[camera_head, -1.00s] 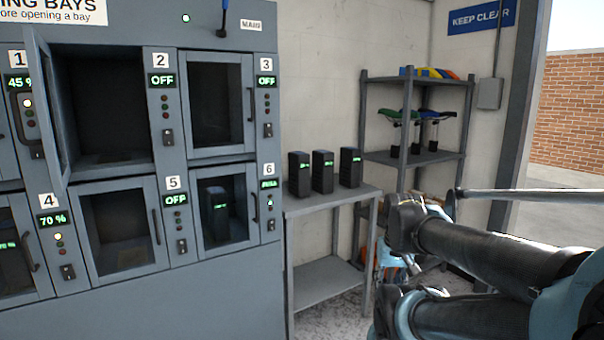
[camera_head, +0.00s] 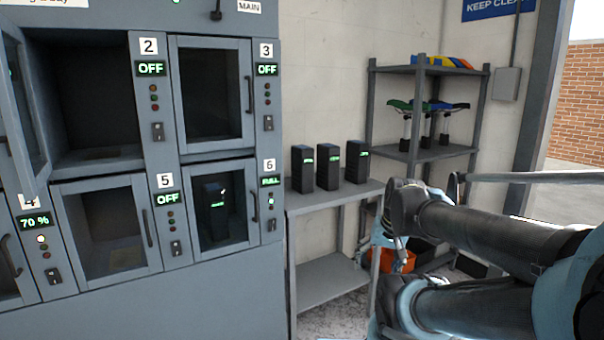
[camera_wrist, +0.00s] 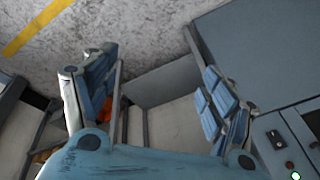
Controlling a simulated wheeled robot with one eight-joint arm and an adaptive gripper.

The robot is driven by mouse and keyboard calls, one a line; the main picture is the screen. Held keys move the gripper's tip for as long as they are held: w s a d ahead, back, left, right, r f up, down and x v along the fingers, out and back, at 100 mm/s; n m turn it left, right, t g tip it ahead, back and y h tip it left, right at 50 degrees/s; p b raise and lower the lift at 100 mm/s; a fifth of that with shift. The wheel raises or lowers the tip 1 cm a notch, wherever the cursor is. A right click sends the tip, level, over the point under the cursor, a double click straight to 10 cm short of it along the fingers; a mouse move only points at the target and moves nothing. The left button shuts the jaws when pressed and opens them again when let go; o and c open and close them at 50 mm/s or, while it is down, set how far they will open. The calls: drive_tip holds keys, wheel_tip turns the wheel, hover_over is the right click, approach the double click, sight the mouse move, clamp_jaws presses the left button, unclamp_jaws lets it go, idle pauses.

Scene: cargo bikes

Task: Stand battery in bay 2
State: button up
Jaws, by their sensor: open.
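Bay 2 (camera_head: 97,95) is the upper bay beside the "2" panel. Its glass door (camera_head: 22,105) stands swung open to the left, and the inside looks dark and empty; its display reads OFF. Three black batteries with green lights, the left (camera_head: 302,168), middle (camera_head: 328,165) and right (camera_head: 357,162), stand upright on a grey table. Another battery (camera_head: 215,210) stands behind the closed door of bay 6, marked FULL. My gripper (camera_wrist: 155,95) is open and empty in the wrist view, pointing down beside the table. In the head view my arm mostly hides it.
The grey table (camera_head: 335,196) stands right of the bay cabinet (camera_head: 160,310), with a lower shelf. A shelf rack (camera_head: 430,68) with saddles stands behind it. An orange thing (camera_head: 393,260) lies low behind the table. Bays 3 and 5 are closed and look empty.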

drive_tip(key=w+a+r+m+t+y, duration=0.3)
drive_tip(key=w+a+r+m+y, duration=0.3)
drive_tip(key=w+a, duration=0.4)
drive_tip(key=m+t+y, duration=0.3)
drive_tip(key=m+t, duration=0.6)
drive_tip(key=m, duration=1.3)
approach(309, 154)
drive_tip(key=x, duration=1)
drive_tip(key=shift+f+x, duration=0.2)
drive_tip(key=shift+x, duration=2.4)
clamp_jaws()
